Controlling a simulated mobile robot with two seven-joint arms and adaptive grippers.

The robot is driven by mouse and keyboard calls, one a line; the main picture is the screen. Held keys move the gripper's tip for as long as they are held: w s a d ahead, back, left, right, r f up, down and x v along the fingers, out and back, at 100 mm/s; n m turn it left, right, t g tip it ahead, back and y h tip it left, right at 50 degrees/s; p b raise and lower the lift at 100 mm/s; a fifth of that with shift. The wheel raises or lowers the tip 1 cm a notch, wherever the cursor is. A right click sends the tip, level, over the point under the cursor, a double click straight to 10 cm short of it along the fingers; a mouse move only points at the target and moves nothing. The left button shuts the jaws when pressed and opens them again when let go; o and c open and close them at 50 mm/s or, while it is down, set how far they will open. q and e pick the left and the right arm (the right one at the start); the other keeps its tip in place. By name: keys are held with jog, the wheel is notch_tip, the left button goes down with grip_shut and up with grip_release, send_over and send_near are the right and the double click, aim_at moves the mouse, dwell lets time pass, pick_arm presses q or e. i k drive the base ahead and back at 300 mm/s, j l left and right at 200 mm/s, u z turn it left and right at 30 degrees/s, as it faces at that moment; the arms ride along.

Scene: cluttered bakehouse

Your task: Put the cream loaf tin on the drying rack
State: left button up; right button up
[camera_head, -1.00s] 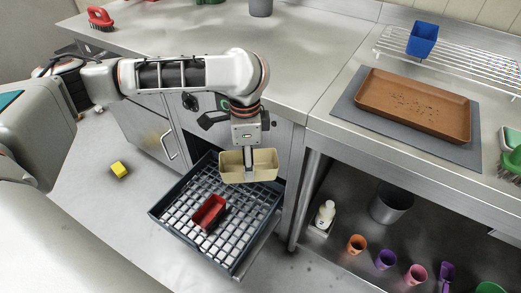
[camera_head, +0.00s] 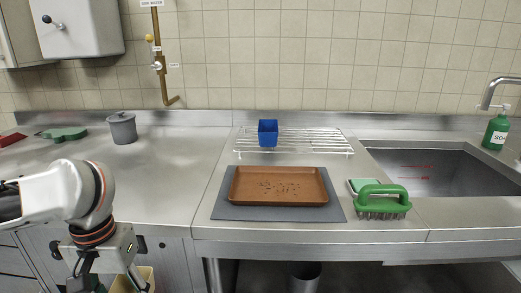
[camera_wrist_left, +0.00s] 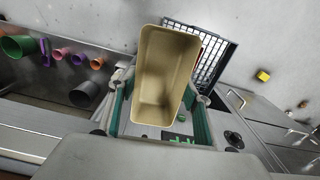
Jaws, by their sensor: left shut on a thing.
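The cream loaf tin (camera_wrist_left: 165,75) fills the middle of the left wrist view. My left gripper (camera_wrist_left: 160,112) is shut on it, a finger at either side. In the head view only a bit of the tin (camera_head: 146,274) shows at the bottom left edge, beside my left gripper (camera_head: 108,272), below the counter top. The drying rack (camera_head: 325,144) is a white wire rack at the back of the counter, left of the sink. A blue loaf tin (camera_head: 268,133) stands on its left part; its middle and right are bare. My right gripper is not in view.
A brown baking tray (camera_head: 280,199) on a grey mat (camera_head: 226,208) lies in front of the rack. A green brush (camera_head: 384,204) lies right of it, before the sink (camera_head: 430,168). A dark gridded crate (camera_wrist_left: 221,62) is below the tin.

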aim_at(317, 141)
jog(key=k+l+z, duration=0.1)
jog(key=k+z, duration=0.25)
jog(key=k, duration=0.2)
jog(key=i+l+z, duration=0.15)
jog(key=z, duration=0.3)
jog(key=i+l+z, duration=0.15)
jog(key=z, duration=0.25)
jog(key=i+l, duration=0.1)
jog(key=i, duration=0.25)
